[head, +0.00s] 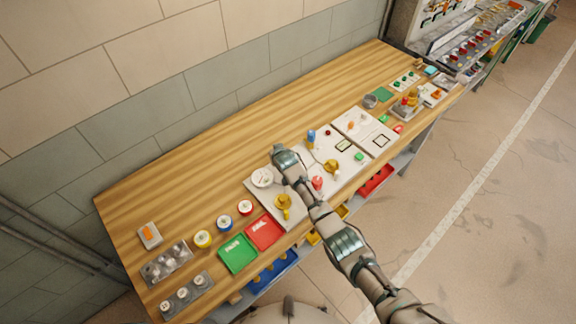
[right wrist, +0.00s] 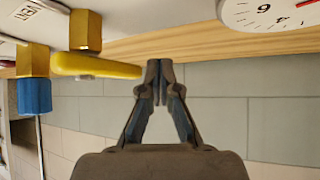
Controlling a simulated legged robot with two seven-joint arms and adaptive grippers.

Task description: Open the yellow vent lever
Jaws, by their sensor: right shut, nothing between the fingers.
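The yellow vent lever (right wrist: 97,66) shows in the right wrist view, joined to a brass fitting (right wrist: 86,30) and lying roughly sideways. My right gripper (right wrist: 160,68) is shut and empty. Its fingertips are just right of the lever's free end in that view, with a small gap visible; I cannot tell the depth. In the head view my right gripper (head: 280,154) is over the bench near a white round gauge (head: 262,177). A yellow-and-brass fitting (head: 283,203) stands on the same pale panel as the gauge. My left gripper is not in view.
The gauge dial (right wrist: 270,10) also shows in the right wrist view, and a blue-ended brass fitting (right wrist: 34,92) is at left. Red (head: 264,231) and green (head: 238,253) trays lie on the wooden bench (head: 200,165). The bench's rear strip is clear.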

